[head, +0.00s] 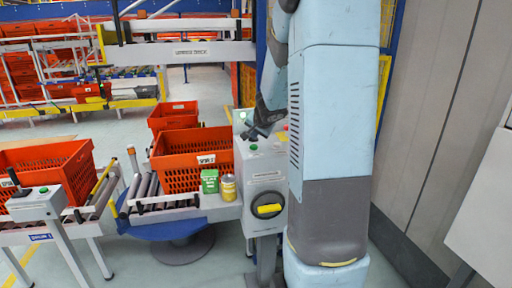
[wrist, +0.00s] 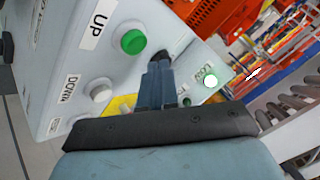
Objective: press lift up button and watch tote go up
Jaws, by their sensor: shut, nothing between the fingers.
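The grey control box (head: 265,170) stands right of the roller deck. In the wrist view its face (wrist: 115,60) carries a green button (wrist: 133,41) beside the UP label (wrist: 97,22) and a pale button (wrist: 98,90) beside the DOWN label. My gripper (wrist: 162,60) is shut and empty, its tips right of and below the green button in the picture and apart from it. In the head view my gripper (head: 261,131) is over the box's top, partly hidden by my arm. An orange tote (head: 190,178) sits on the rollers left of the box.
A lit green lamp (wrist: 210,81) shows by a label that seems to read LOW. A green carton (head: 210,181) and a yellow can (head: 228,187) stand beside the box. Another orange tote (head: 45,170) is at left. A wall (head: 430,120) is at right.

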